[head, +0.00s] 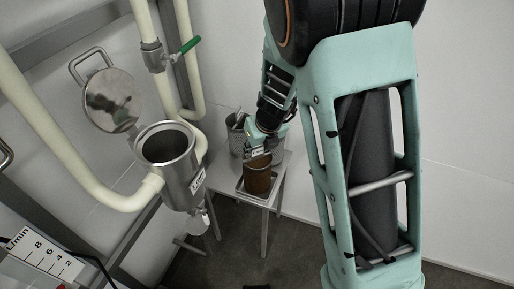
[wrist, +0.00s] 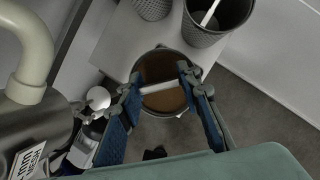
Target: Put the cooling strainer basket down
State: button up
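The cooling strainer basket (head: 258,181) is brownish and round, upright below my gripper (head: 262,148) at the small table. In the wrist view the basket (wrist: 162,71) shows from above, with a brown inside and a pale bar across its mouth. My gripper (wrist: 160,84) has its two blue fingers at the two ends of this bar and appears shut on it. A metal tray (head: 242,188) on the table lies around the foot of the basket. Whether the basket's bottom touches the tray is hidden.
A steel tank (head: 190,178) stands left of the table, with its round lid (head: 112,100) swung open. A grey container (head: 236,133) with a stick in it stands behind the basket; another grey container (wrist: 152,8) shows beside it in the wrist view. Pale pipes run by the tank.

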jog(key=o, duration=0.4)
jog(key=shift+r, duration=0.35)
jog(key=p+v, duration=0.7)
jog(key=v, duration=0.4)
jog(key=shift+s+r, duration=0.2)
jog(key=shift+r, duration=0.1)
